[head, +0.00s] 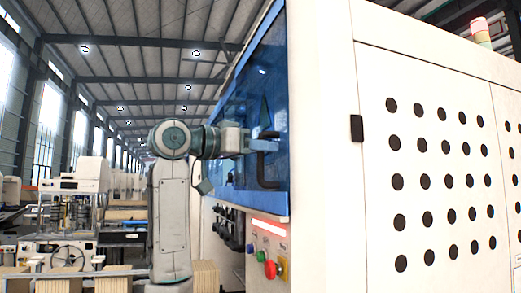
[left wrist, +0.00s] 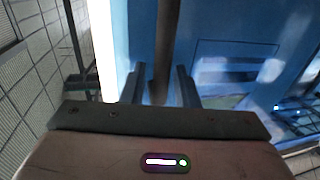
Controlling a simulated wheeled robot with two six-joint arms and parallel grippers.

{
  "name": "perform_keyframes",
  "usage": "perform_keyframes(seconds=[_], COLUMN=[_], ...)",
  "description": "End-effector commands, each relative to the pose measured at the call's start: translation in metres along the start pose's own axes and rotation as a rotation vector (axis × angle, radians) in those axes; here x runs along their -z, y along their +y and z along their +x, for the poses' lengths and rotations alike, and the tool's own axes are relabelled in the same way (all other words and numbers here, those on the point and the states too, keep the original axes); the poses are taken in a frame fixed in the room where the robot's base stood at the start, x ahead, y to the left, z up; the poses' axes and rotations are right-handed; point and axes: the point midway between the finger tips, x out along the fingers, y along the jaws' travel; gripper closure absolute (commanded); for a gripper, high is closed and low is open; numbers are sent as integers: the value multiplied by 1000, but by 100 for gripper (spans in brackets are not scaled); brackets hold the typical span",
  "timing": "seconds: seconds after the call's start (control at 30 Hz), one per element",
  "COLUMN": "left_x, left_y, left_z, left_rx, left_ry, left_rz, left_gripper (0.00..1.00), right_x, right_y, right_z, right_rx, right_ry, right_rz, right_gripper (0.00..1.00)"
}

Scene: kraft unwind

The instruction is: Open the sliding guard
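The sliding guard (head: 270,80) is a blue see-through panel in a light blue frame on the side of a large white machine. It also fills much of the left wrist view (left wrist: 215,25). A black bar handle (head: 262,172) stands upright near the guard's right edge. My left gripper (head: 262,145) is at the upper part of this handle. In the left wrist view the dark handle bar (left wrist: 165,45) runs between the two fingers of my left gripper (left wrist: 160,88), with gaps visible on both sides. The fingers are apart. My right gripper is in neither view.
The white machine housing (head: 325,140) stands right of the guard, with a perforated panel (head: 440,180). Other machines (head: 75,210) stand at the far left.

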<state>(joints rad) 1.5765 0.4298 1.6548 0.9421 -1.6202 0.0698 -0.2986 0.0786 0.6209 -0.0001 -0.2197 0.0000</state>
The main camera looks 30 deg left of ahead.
Motion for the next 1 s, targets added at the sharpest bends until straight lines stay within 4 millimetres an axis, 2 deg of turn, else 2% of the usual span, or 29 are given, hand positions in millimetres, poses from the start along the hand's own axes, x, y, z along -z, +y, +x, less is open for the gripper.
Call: perform_keyframes(seconds=[0.37, 0.47, 0.8, 1.0], left_x=[-2, -4, -4, -1], left_y=[-1, -1, 0, 0], left_z=[-4, -17, -84, -105], left_rx=[2, 2, 3, 1], left_ry=[-3, -3, 0, -1], left_rz=[0, 1, 1, 1], left_gripper=[68, 68, 68, 68], right_x=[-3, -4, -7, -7], right_y=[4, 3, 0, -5], right_z=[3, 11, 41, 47], right_rx=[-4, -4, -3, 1], right_ry=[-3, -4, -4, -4], right_rz=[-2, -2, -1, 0], right_gripper=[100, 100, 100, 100])
